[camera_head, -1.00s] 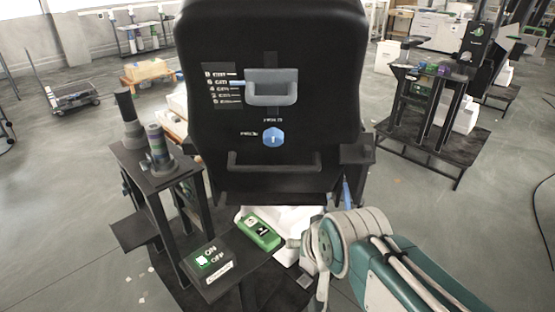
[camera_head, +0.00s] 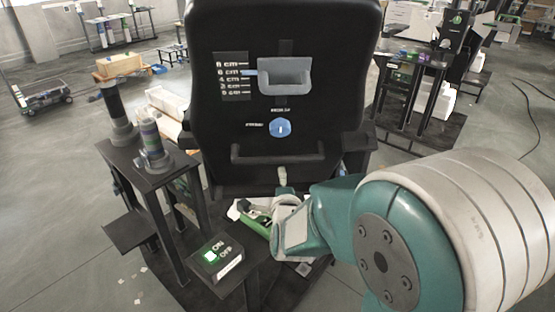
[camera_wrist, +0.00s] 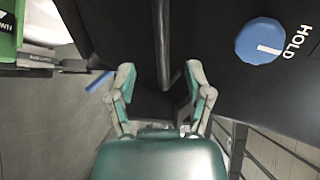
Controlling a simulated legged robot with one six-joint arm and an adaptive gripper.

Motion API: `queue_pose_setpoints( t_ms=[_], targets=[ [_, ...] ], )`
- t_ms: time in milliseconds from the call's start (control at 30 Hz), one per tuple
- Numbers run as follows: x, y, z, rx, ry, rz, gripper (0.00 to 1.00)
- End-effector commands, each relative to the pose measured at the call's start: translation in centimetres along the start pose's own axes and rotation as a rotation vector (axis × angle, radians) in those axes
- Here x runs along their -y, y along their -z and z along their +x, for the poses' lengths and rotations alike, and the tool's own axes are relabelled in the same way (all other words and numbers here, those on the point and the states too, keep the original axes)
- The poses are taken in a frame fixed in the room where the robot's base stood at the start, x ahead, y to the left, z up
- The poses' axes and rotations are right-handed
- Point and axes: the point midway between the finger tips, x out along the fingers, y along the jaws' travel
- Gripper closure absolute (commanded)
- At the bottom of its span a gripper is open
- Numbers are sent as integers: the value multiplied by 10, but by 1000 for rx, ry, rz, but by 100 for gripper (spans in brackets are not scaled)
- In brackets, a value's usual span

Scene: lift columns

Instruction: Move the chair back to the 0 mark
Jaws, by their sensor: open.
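The black chair back (camera_head: 215,140) stands upright in the middle of the head view. A scale marked in cm (camera_head: 234,76) is on its left, with a blue pointer near the upper marks. A grey handle (camera_head: 286,78) sits beside the scale. A blue knob (camera_head: 280,128) is below it; in the wrist view the knob (camera_wrist: 261,41) has a white line towards the word HOLD. A black bar handle (camera_head: 278,158) crosses the lower back. In the wrist view my gripper (camera_wrist: 160,80) is open and empty, its fingers on either side of a dark bar.
A green device (camera_head: 256,222) lies beside my arm, partly hidden. Dark posts (camera_head: 150,145) stand on a side table at the left. Another column stand (camera_head: 412,95) is at the back right.

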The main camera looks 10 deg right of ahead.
Motion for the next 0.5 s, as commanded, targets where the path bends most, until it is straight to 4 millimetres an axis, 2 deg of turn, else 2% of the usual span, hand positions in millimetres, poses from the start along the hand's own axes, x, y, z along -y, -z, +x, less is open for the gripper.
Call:
queue_pose_setpoints(
  t_ms=[167, 500],
  targets=[
    [0, 4, 17, -4, 2, 5, 35],
    [0, 0, 79, -3, 1, 0, 35]
  ],
)
